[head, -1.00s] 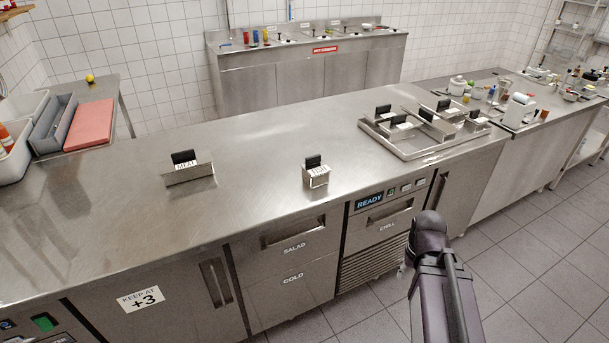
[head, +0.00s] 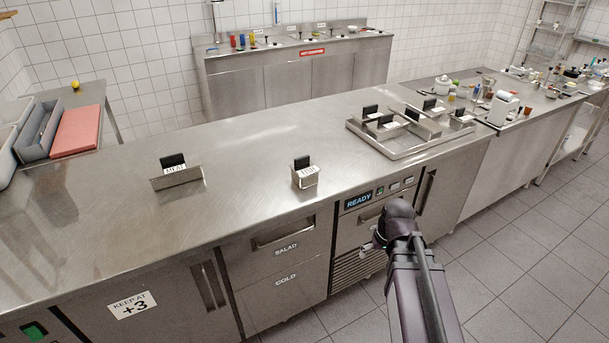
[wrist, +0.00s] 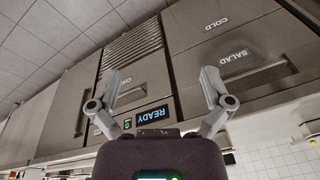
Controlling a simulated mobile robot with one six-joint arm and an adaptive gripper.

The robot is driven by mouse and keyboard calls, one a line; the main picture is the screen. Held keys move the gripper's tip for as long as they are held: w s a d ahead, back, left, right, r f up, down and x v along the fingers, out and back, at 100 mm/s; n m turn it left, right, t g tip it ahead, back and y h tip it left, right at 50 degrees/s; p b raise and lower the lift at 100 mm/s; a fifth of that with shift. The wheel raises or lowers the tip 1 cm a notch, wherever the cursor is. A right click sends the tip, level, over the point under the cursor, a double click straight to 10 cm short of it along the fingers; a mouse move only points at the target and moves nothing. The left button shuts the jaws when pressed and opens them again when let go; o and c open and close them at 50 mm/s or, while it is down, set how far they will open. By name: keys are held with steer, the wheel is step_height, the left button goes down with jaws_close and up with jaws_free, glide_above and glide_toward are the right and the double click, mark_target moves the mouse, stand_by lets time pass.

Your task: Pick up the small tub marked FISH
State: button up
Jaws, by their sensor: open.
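The small steel tub marked FISH (head: 305,178) stands upright on the steel counter (head: 240,150), near its front edge, with a black piece and a white label on top. A wider steel tub marked MEAT (head: 177,176) stands to its left. My arm rises in front of the counter to the right of the FISH tub. In the wrist view my gripper (wrist: 160,88) is open and empty, its two grey fingers spread before the counter's drawer fronts. The FISH tub does not show in the wrist view, and the fingers do not show in the head view.
A steel tray (head: 368,143) with several black-topped tubs lies on the counter to the right. A red board (head: 76,130) and grey bins (head: 38,128) stand at the left. The counter around the FISH tub is clear. Drawers marked SALAD (head: 285,250) and COLD are below.

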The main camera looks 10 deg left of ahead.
steer(key=w+a+r+n+t+y, duration=0.35)
steer(key=w+a, duration=0.65)
steer(key=w, duration=0.5)
steer(key=n+t+y+b, duration=0.1)
steer(key=n+t+y, duration=0.15)
steer(key=t, duration=0.35)
glide_toward(303, 162)
steer(key=shift+s+d+r+y, duration=0.15)
steer(key=shift+s+d+r, duration=0.15)
steer(key=shift+s+d, duration=0.3)
steer(key=shift+s+d+r+y, duration=0.15)
steer(key=shift+s+d+r, duration=0.15)
steer(key=shift+s+d, duration=0.25)
steer(key=shift+b+x, duration=1.85)
steer(key=shift+x, duration=2.45)
steer(key=shift+b+x, duration=1.05)
steer(key=shift+x, duration=1.55)
steer(key=shift+s+f, duration=0.15)
